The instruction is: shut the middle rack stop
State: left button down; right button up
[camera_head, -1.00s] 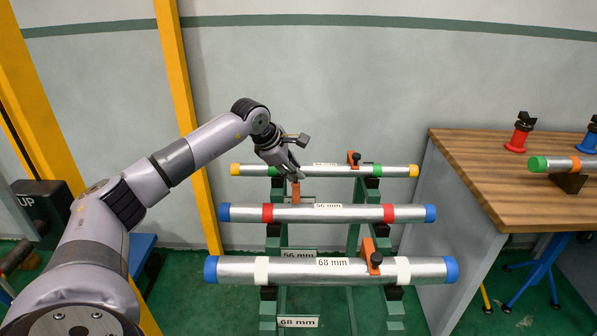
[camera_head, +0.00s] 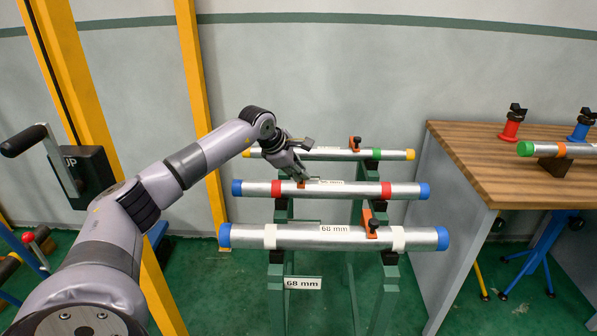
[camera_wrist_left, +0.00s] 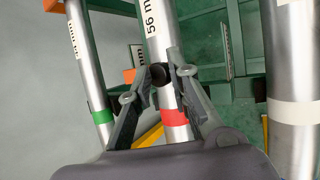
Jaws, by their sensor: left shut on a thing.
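The middle pipe (camera_head: 340,191), silver with red bands and blue ends, lies across the green rack between the thinner far pipe (camera_head: 325,154) and the thicker near pipe (camera_head: 320,236). The middle rack stop (camera_head: 301,184) is a small orange piece at the pipe's upper edge, left of its label, mostly hidden by my gripper. My left gripper (camera_head: 301,178) is over it from behind. In the left wrist view my left gripper (camera_wrist_left: 164,76) has its fingers around the stop's black knob (camera_wrist_left: 160,75), against the middle pipe. Orange shows beside the knob. My right gripper is out of view.
Orange stops with black knobs are at the far pipe (camera_head: 355,143) and near pipe (camera_head: 371,224). A wooden workbench (camera_head: 480,165) stands at the right. A yellow post (camera_head: 200,110) and a black lever box (camera_head: 88,175) are at the left.

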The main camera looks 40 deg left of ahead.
pick_arm(q)
jog(key=f, duration=0.2)
jog(key=s+d+f, duration=0.1)
jog(key=shift+f+g, duration=0.1)
jog(key=shift+g, duration=0.3)
jog(key=c, duration=1.9)
grip_release()
jog(key=shift+s, duration=0.25)
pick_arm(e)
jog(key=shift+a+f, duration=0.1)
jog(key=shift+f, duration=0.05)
pick_arm(q)
jog(key=shift+r, duration=0.25)
jog(key=shift+s+a+r, duration=0.1)
jog(key=shift+a+r, duration=0.05)
jog(key=shift+r, duration=0.4)
jog(key=shift+t, duration=0.3)
jog(key=v, duration=0.8)
jog(key=w+v, duration=0.1)
jog(key=v, duration=0.3)
jog(key=shift+a+r, duration=0.1)
jog(key=shift+r, duration=0.5)
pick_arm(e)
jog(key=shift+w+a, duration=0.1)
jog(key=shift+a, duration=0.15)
